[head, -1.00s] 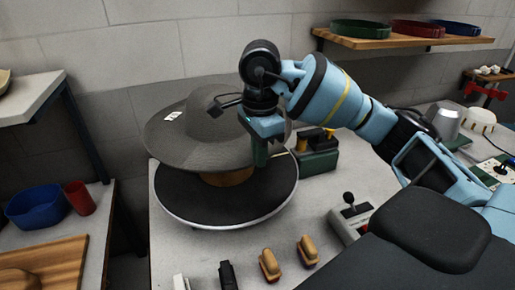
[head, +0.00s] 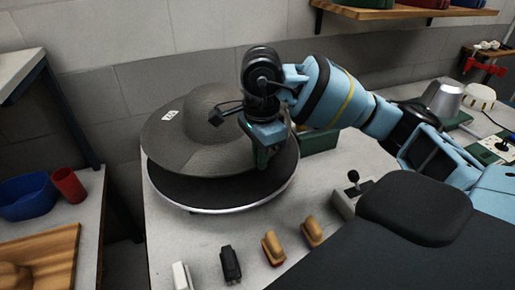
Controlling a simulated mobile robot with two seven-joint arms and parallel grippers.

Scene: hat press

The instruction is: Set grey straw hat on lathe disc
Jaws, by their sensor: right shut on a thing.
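The grey straw hat (head: 190,150), with a wide brim, a domed crown and a small white tag, is over the left and back part of the lathe disc (head: 215,196). The disc is round and dark with a pale rim. The brim sits low over the disc; I cannot tell whether they touch. My right gripper (head: 262,157) is shut on the right side of the hat's brim. Its fingertips are partly hidden. The disc's centre is hidden under the hat. My left gripper is not in view.
A control box with a lever (head: 350,194) stands right of the disc. Brushes with wooden backs (head: 273,248) and a black tool (head: 230,264) lie in front. A blue bowl (head: 27,197) and a red cup (head: 69,185) are on the left table. A green box (head: 320,139) is behind.

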